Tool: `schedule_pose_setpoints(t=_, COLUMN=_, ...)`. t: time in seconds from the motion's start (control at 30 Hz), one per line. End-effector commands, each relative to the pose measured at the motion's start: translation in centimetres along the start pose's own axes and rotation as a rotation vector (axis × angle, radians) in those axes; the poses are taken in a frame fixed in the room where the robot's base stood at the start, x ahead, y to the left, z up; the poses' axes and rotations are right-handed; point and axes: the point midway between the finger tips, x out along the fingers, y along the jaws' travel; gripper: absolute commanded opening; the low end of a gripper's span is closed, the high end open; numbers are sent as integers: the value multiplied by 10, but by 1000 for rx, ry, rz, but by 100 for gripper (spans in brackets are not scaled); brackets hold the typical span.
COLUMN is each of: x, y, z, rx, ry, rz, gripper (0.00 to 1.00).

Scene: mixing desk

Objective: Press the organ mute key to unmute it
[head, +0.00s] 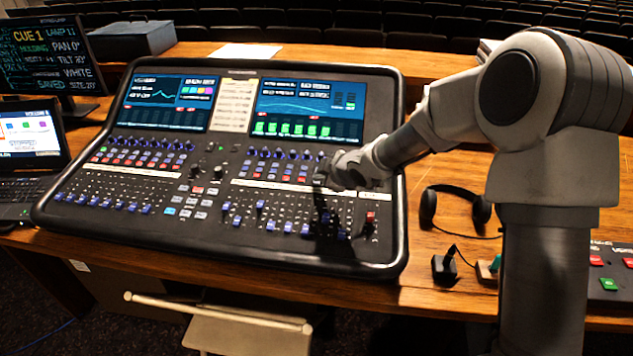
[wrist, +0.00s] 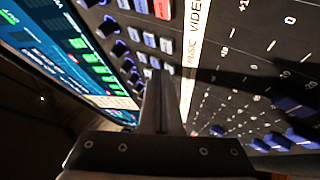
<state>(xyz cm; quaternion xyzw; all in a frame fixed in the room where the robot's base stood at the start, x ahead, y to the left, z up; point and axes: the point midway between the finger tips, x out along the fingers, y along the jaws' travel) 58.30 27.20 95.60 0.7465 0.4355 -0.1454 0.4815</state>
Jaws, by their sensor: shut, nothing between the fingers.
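The mixing desk (head: 225,240) is a dark, sloped console with rows of knobs, small keys and blue-capped faders. Its mute keys seem to be among the small red and white keys below the knobs; a red one (wrist: 162,8) shows at the top of the wrist view. My gripper (head: 322,178) is over the right part of the desk, near the key rows and label strip. Its shut fingers (wrist: 160,88) are empty and hide some keys; contact cannot be told.
Two lit screens (head: 305,108) stand at the desk's back. A laptop (head: 28,150) and a monitor (head: 50,55) are at the left. Headphones (head: 455,207) and a small control box (head: 610,270) lie to the right. A chair (head: 245,330) is in front.

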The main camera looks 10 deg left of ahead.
Motion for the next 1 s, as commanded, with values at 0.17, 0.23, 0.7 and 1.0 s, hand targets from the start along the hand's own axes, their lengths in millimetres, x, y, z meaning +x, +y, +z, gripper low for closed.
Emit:
schedule_pose_setpoints(t=0.17, x=-2, y=2, z=-2, rx=0, ry=0, rz=0, gripper=0)
schedule_pose_setpoints(t=0.23, x=-5, y=4, z=-3, rx=0, ry=0, rz=0, gripper=0)
schedule_pose_setpoints(t=0.7, x=-10, y=7, z=-7, rx=0, ry=0, rz=0, gripper=0)
schedule_pose_setpoints(t=1.0, x=-26, y=19, z=-18, rx=0, ry=0, rz=1, gripper=0)
